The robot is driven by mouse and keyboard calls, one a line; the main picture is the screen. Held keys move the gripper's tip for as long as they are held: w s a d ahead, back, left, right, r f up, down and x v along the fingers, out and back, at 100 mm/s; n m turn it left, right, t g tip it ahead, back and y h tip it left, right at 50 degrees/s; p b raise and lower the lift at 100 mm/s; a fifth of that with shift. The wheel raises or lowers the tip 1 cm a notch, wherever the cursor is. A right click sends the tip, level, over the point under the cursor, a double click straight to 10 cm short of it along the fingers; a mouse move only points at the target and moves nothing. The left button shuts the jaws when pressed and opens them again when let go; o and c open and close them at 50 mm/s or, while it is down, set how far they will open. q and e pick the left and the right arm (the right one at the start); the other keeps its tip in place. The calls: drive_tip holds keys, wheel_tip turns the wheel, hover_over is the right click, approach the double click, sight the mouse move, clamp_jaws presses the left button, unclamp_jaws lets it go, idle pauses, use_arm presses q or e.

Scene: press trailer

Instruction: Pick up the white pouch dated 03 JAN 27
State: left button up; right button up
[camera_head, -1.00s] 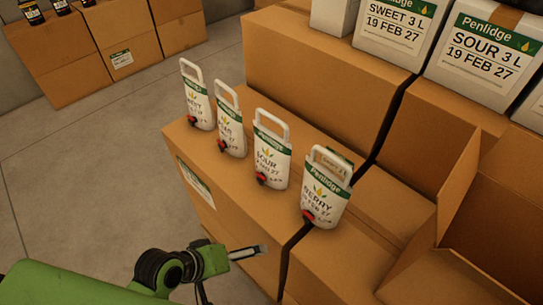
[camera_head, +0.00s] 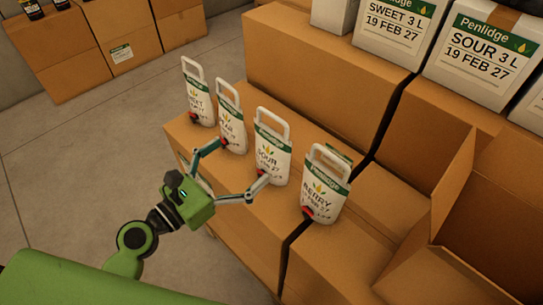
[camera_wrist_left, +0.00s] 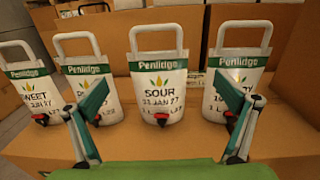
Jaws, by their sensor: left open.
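Several white pouches with green bands, handles and red taps stand in a row on a cardboard box. My right gripper is out of view.
The cardboard box (camera_head: 245,225) carries the row. Taller boxes (camera_head: 310,75) rise behind, with white SWEET (camera_head: 390,30) and SOUR (camera_head: 485,55) cartons on top. An open box (camera_head: 490,215) stands at right. Bare floor (camera_head: 80,170) lies at left.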

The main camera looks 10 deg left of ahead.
sight(271, 131)
use_arm(q)
drive_tip(key=p+x, duration=0.1)
drive_tip(key=x, duration=0.5)
drive_tip(key=shift+w+d+p, duration=0.1)
drive_tip(key=shift+p, duration=0.25)
drive_tip(key=x, duration=0.1)
drive_tip(key=p+x, duration=0.1)
drive_tip(key=x, duration=0.2)
drive_tip(key=shift+w+r, duration=0.1)
drive_tip(key=shift+w, duration=0.2)
drive_tip(key=shift+w+d, duration=0.1)
drive_tip(key=shift+w, duration=0.3)
drive_tip(key=shift+s, duration=0.1)
drive_tip(key=c, duration=1.8)
drive_tip(key=shift+r, duration=0.1)
drive_tip(key=c, duration=0.4)
